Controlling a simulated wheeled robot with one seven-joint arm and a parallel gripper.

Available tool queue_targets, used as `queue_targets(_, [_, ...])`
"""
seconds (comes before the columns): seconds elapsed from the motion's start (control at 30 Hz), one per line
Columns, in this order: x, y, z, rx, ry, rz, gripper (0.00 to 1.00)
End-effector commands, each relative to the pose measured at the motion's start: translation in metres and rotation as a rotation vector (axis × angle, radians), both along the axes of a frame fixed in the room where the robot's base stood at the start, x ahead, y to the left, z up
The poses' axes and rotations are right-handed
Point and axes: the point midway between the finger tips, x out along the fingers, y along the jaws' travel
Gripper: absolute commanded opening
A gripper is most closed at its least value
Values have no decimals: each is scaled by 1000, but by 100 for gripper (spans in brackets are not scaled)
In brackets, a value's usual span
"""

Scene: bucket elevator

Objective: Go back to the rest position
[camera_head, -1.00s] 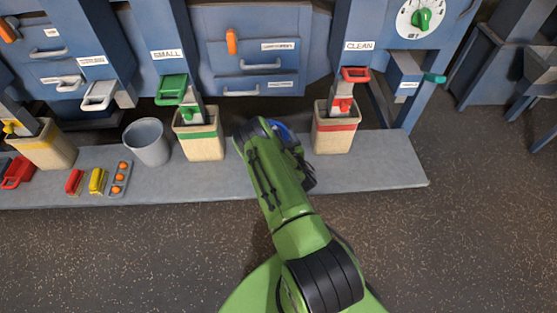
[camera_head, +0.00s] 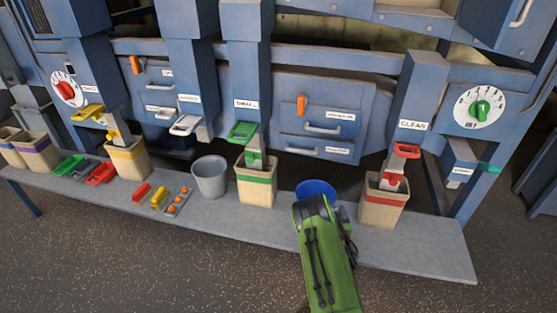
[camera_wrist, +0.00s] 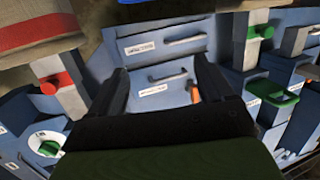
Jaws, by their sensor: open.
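My green arm (camera_head: 328,258) reaches up from the lower edge of the head view, over the grey bench. Its end hides my gripper there. In the wrist view, my gripper (camera_wrist: 160,82) shows two dark fingers spread apart with nothing between them. A blue bucket (camera_head: 316,189) stands on the bench just beyond the arm's end, partly hidden by it. A strip of blue (camera_wrist: 135,1) shows at the top edge of the wrist view.
A red-banded bin (camera_head: 380,210) under the CLEAN chute stands right of my arm, and a green-banded bin (camera_head: 256,190) stands left. A grey bucket (camera_head: 210,178) is farther left. Blue machine panels (camera_head: 325,90) rise behind the bench (camera_head: 430,250). The front floor (camera_head: 180,265) is clear.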

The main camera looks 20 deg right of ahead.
Motion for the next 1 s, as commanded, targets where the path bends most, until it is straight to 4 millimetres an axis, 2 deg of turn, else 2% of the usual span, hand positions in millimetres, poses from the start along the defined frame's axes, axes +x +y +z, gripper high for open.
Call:
queue_targets(0.07, [0, 0, 1, 0, 0, -1, 81])
queue_targets(0.17, [9, -2, 24, 5, 6, -26, 81])
queue_targets(0.27, [24, -1, 82, 39, 42, -91, 81])
queue_targets(0.3, [28, 2, 109, 63, 68, -118, 81])
queue_targets(0.37, [29, 11, 149, 102, 112, -147, 81])
queue_targets(0.4, [28, 20, 173, 130, 144, -159, 81])
queue_targets(0.47, [22, 35, 210, 169, 192, -164, 81])
queue_targets(0.5, [16, 47, 234, 196, 227, -161, 81])
queue_targets(0.57, [2, 67, 268, 232, 282, -146, 81])
queue_targets(0.6, [-9, 82, 289, 254, 320, -129, 81])
queue_targets(0.67, [-30, 106, 320, 280, 378, -95, 81])
queue_targets(0.7, [-46, 122, 339, 293, 419, -67, 81])
queue_targets(0.77, [-74, 147, 365, 305, 480, -20, 81])
queue_targets(0.87, [-130, 185, 401, 305, 585, 69, 81])
queue_targets(0.9, [-155, 200, 413, 297, 628, 107, 81])
queue_targets(0.97, [-195, 219, 427, 277, 693, 162, 81])
queue_targets(1.0, [-221, 230, 434, 258, 735, 197, 81])
